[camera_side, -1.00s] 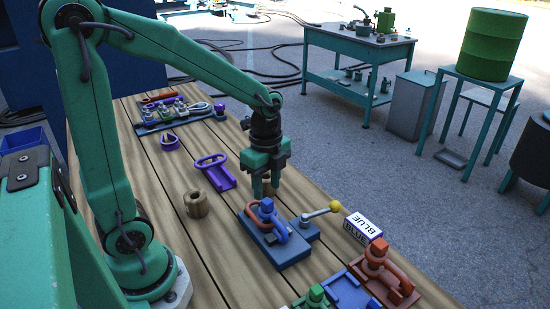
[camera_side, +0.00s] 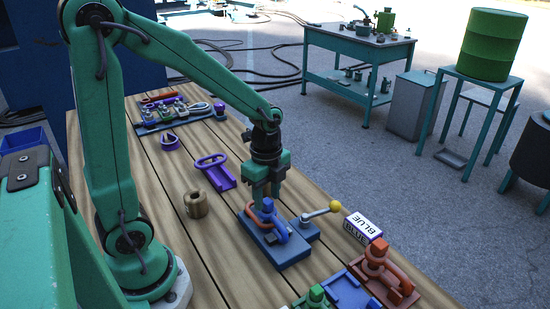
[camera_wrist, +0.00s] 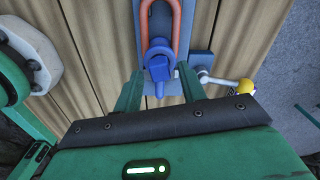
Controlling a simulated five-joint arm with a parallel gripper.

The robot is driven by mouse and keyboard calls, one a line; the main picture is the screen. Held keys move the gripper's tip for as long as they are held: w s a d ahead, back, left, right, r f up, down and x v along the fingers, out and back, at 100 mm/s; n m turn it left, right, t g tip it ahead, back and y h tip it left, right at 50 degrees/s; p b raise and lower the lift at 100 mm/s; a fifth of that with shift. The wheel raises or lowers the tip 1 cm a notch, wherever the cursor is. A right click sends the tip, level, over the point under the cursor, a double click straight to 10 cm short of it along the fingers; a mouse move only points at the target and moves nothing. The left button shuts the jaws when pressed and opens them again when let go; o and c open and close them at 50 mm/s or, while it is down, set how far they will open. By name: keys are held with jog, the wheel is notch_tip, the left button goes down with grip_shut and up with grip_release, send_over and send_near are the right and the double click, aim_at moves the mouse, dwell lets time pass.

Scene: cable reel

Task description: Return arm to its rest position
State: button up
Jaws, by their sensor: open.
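My gripper (camera_side: 262,196) is open, pointing down just behind the blue fixture (camera_side: 285,255) on the wooden table. In the wrist view, my gripper's two green fingers (camera_wrist: 160,90) are apart. The blue post (camera_wrist: 158,56) shows between and beyond them, with the orange-red loop (camera_wrist: 176,22) above it. I cannot tell whether the fingers touch the post.
A wooden cylinder (camera_side: 196,204) and a purple holder (camera_side: 217,172) stand to the left. A BLUE label block (camera_side: 363,226) and an orange fixture (camera_side: 382,270) are on the right. A rack (camera_side: 170,116) with several small parts is at the back.

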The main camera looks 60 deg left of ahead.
jog(key=shift+f, duration=0.7)
grip_shut()
jog(key=shift+m, duration=0.6)
jog(key=shift+m, duration=2.7)
